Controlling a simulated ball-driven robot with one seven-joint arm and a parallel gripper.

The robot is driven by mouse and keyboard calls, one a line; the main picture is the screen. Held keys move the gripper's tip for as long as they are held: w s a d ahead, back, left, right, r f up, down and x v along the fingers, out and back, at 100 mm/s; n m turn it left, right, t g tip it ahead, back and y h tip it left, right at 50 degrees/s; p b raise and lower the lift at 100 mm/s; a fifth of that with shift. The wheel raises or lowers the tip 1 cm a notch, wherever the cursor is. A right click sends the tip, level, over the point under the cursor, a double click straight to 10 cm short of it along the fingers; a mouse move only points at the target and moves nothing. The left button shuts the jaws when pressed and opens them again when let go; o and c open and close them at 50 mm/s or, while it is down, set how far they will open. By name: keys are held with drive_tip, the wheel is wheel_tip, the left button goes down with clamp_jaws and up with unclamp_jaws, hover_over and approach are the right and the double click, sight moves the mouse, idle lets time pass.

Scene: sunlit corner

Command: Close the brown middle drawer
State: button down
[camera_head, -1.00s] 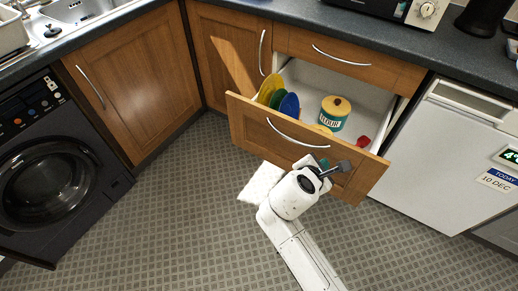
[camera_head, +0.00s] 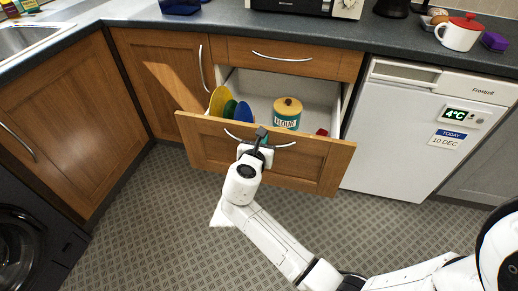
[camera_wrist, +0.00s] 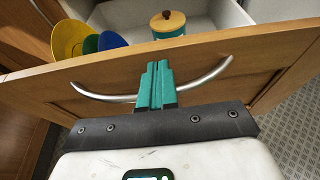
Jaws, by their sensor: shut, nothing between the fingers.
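The brown middle drawer (camera_head: 310,165) is pulled open below a shut top drawer. Its wooden front has a curved silver handle (camera_head: 285,145), which also shows in the wrist view (camera_wrist: 215,76). Inside the drawer are yellow, green and blue plates (camera_head: 220,101), a teal flour tin (camera_head: 287,115) with a yellow lid, and a small red thing (camera_head: 321,132). My gripper (camera_head: 260,133) is at the drawer front, by the middle of the handle. In the wrist view its teal fingers (camera_wrist: 156,72) are together and empty, overlapping the handle; I cannot tell whether they touch it.
A white fridge (camera_head: 400,135) stands to the right of the drawer. Brown cupboards (camera_head: 70,120) stand to the left, with a black washing machine (camera_head: 30,250) at the lower left. The tiled floor is otherwise clear.

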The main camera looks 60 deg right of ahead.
drive_tip(key=shift+w+d+f, duration=0.1)
drive_tip(key=shift+d+f, duration=0.05)
drive_tip(key=shift+d, duration=0.35)
